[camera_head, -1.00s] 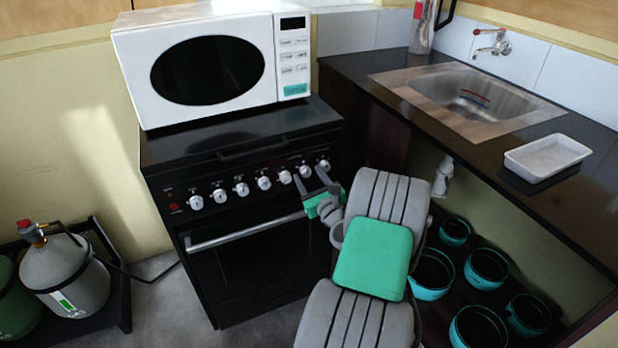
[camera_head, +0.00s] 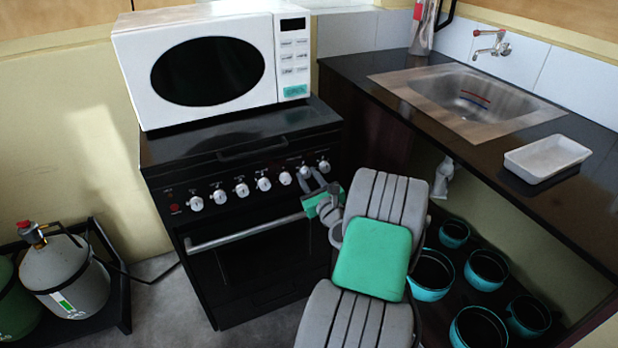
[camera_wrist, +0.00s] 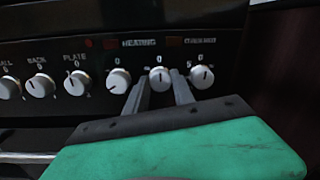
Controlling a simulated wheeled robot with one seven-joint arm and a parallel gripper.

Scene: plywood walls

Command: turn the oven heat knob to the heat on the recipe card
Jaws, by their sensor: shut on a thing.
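My gripper (camera_head: 311,176) reaches the right end of the black oven's (camera_head: 265,265) knob row. In the wrist view its two grey fingers (camera_wrist: 159,88) stand on either side of a white knob (camera_wrist: 160,78), the second from the right, and are shut on it. This knob's dark mark looks roughly upright, towards the 0 above it. The label "HEATING" is printed to the upper left of it. Another white knob (camera_wrist: 118,82) is just left, and one more (camera_wrist: 202,77) is just right, both apart from the fingers. I see no recipe card in these views.
A white microwave (camera_head: 130,75) stands on the oven. The oven door handle (camera_head: 245,232) runs below the knobs. A dark counter with a sink (camera_head: 475,95) and white tray (camera_head: 547,158) is at right, with several teal pots (camera_head: 430,275) below. Gas cylinders (camera_head: 70,275) stand at left.

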